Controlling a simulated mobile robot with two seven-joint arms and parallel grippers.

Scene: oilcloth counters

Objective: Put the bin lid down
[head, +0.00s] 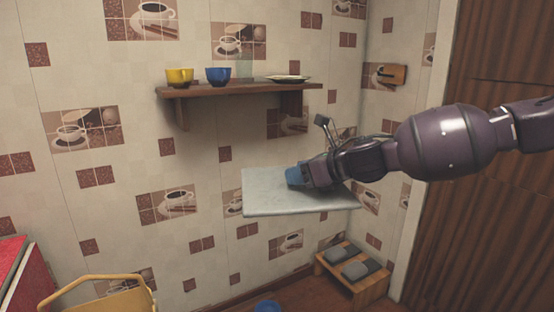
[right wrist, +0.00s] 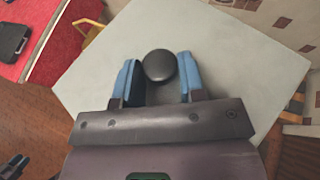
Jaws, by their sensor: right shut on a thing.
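The bin lid (head: 262,203) is a flat, pale grey square board, roughly level in front of the tiled wall in the head view. Nothing shows directly under it there, and wall shows below its front edge. In the right wrist view the lid (right wrist: 215,65) fills the middle, with a round black knob (right wrist: 160,66) on top. My right gripper (head: 295,177) reaches in from the right and is shut on the knob, its blue fingers on either side of it. The gripper hides the knob in the head view. No bin is clearly seen.
A wall shelf (head: 235,89) above holds a yellow cup (head: 180,77), a blue cup (head: 218,76) and a plate (head: 288,78). A low wooden rack (head: 371,287) with grey slippers stands below right. A yellow chair-like frame (head: 110,301) and red counter (head: 12,262) are at left.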

